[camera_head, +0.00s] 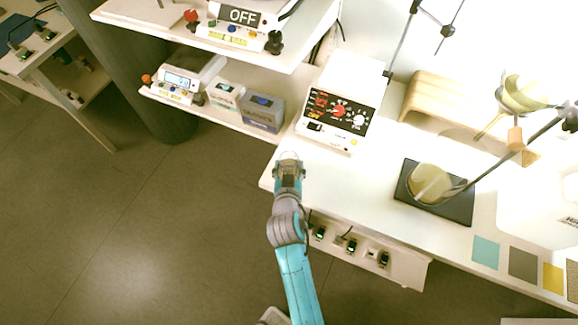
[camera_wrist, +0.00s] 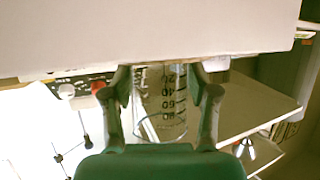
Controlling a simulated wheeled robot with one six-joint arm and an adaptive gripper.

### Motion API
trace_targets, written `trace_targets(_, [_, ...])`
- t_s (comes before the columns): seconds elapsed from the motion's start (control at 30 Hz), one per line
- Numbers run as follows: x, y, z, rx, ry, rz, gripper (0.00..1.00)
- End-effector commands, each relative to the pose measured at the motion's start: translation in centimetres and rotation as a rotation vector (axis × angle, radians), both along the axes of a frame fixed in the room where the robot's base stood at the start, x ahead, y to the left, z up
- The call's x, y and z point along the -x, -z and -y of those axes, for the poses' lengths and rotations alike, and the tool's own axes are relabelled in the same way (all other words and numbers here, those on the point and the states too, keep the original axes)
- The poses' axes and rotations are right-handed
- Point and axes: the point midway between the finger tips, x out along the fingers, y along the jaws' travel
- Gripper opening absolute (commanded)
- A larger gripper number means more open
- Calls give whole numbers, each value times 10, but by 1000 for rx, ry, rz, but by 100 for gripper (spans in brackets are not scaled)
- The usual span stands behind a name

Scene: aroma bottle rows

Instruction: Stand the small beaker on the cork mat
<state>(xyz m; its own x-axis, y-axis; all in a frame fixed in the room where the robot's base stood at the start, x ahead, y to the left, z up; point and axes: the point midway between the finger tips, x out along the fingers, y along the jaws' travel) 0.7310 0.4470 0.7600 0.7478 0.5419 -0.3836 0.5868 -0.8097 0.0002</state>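My gripper (camera_head: 289,158) is over the left end of the white bench. The small beaker (camera_wrist: 160,100) is clear glass with dark graduation marks and shows between my two fingers in the wrist view. The fingers lie along both sides of the glass and appear shut on it. In the head view the beaker (camera_head: 289,155) is mostly hidden by the gripper. Whether its base touches the bench is unclear. A brown speckled square, which looks like the cork mat (camera_head: 572,279), lies at the right picture edge, partly cut off.
Teal (camera_head: 485,252), grey (camera_head: 523,265) and yellow (camera_head: 553,278) squares line the front edge beside the speckled one. A hotplate device (camera_head: 340,115) stands behind my gripper. A dark pad (camera_head: 462,208) with a round vessel (camera_head: 430,183) and clamp rods stand between.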

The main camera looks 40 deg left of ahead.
Motion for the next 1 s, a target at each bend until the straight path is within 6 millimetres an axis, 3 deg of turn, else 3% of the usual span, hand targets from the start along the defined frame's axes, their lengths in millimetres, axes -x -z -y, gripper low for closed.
trace_targets(0.47, [5,-5,3,0,-1,1,75])
trace_targets(1.0, [76,-42,55,0,-2,0,75])
